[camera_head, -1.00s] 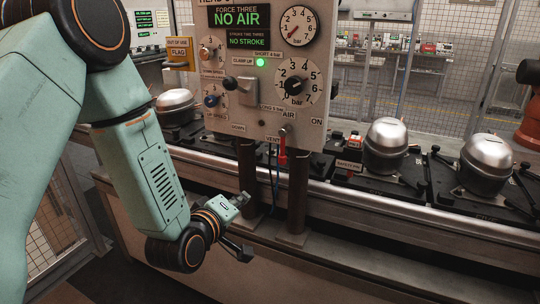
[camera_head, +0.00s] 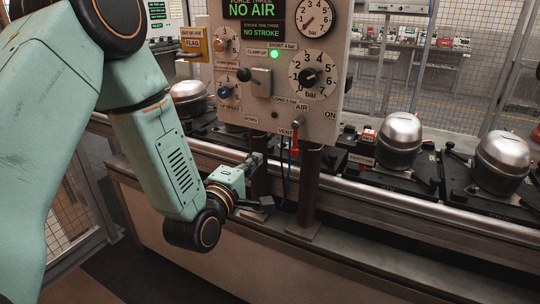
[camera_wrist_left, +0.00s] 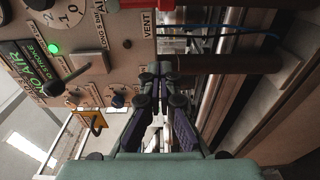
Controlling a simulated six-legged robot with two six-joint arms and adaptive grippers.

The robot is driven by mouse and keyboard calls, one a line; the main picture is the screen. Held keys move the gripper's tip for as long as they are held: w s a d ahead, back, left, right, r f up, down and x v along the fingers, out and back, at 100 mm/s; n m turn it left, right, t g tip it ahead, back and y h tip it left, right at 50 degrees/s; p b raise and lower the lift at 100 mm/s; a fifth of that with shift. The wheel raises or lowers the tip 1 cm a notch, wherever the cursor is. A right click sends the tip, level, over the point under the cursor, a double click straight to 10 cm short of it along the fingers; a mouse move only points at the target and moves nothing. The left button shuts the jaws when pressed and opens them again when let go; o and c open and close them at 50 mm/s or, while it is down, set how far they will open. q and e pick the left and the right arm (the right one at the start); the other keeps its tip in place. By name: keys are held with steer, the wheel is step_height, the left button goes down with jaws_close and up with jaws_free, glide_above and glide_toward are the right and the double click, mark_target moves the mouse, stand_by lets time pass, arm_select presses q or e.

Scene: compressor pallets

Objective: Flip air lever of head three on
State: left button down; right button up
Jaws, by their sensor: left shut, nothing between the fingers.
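The head three panel (camera_head: 285,75) shows "NO AIR" and "NO STROKE" in green. Its red air lever (camera_head: 294,142) hangs straight down under the panel's lower edge, by the "VENT" label; "AIR" and "ON" are printed to the right. My left gripper (camera_head: 257,160) is shut and empty, below the panel and left of the lever, apart from it. In the left wrist view the shut fingertips (camera_wrist_left: 162,69) meet in the middle, with the panel (camera_wrist_left: 90,60) at upper left. My right gripper is not in view.
Two dark posts (camera_head: 310,190) hold the panel up, close to my left gripper. A blue cable (camera_head: 285,185) hangs between them. Behind runs a conveyor rail (camera_head: 350,190) with silver compressors (camera_head: 401,130) on black pallets. A small black-knobbed lever (camera_head: 244,75) sticks out of the panel.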

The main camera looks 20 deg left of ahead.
mark_target(295, 141)
arm_select(q)
steer(key=w+d, duration=0.3)
steer(key=w, duration=0.5)
steer(key=shift+d, duration=0.4)
steer(key=shift+n, duration=0.3)
